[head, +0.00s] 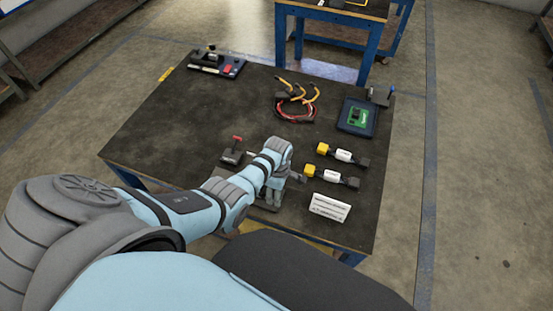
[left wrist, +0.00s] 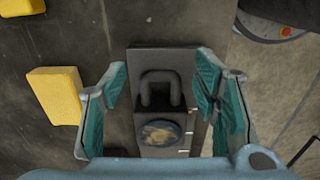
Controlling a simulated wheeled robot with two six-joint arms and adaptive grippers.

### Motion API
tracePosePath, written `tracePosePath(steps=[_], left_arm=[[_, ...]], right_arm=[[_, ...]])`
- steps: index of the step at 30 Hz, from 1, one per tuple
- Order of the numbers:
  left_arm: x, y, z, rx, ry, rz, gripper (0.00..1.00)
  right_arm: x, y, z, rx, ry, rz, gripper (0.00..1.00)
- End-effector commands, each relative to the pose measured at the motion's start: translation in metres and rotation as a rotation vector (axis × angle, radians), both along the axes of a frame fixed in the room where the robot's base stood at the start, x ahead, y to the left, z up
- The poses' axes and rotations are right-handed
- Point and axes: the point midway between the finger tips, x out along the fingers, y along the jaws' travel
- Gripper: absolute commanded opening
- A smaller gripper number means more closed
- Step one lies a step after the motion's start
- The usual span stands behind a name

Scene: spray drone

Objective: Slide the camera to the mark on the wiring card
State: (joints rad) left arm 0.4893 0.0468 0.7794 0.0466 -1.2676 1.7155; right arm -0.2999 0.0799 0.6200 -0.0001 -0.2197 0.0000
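In the left wrist view, a dark camera unit with a round lens (left wrist: 160,132) and a raised dark loop (left wrist: 150,92) sits on a dark grey strip (left wrist: 163,57). Small white and orange tick marks (left wrist: 188,132) run along the strip's right side. My left gripper (left wrist: 163,97) is open, its teal-padded fingers on either side of the loop with gaps. In the head view, my left gripper (head: 284,183) is low over the table's near edge and hides most of the camera unit. The white wiring card (head: 330,207) lies to its right; its print is too small to read. My right gripper is not seen.
On the dark table (head: 170,125), two yellow-ended connectors (head: 343,155) (head: 338,177) lie beyond the card. A red-handled device (head: 233,153) stands beside my left arm. Wires (head: 296,105), a green board in a tray (head: 357,116) and a black fixture (head: 216,63) are farther back.

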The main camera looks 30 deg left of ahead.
Motion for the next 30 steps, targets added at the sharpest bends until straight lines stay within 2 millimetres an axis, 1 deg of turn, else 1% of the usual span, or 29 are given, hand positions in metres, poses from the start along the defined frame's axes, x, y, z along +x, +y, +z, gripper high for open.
tracePosePath(steps=[7,11,14,18,22,25,30], left_arm=[[-0.001,0.002,0.001,0.002,0.0,0.001,0.56],[0.0,0.002,0.011,0.002,-0.001,0.001,0.56],[0.0,0.001,0.031,0.003,-0.004,0.0,0.56],[0.0,0.001,0.073,0.003,-0.005,0.001,0.56],[0.0,0.0,0.104,0.003,-0.003,0.001,0.56],[0.0,0.0,0.116,0.003,0.0,0.001,0.56],[0.0,0.0,0.121,0.003,0.002,0.0,0.56]], right_arm=[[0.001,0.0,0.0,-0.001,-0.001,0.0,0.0],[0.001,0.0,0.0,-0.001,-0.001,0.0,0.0],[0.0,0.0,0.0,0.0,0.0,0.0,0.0],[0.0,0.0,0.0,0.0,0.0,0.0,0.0],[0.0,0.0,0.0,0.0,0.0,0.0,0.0],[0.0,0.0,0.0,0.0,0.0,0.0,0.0],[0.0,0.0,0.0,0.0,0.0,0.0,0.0]])
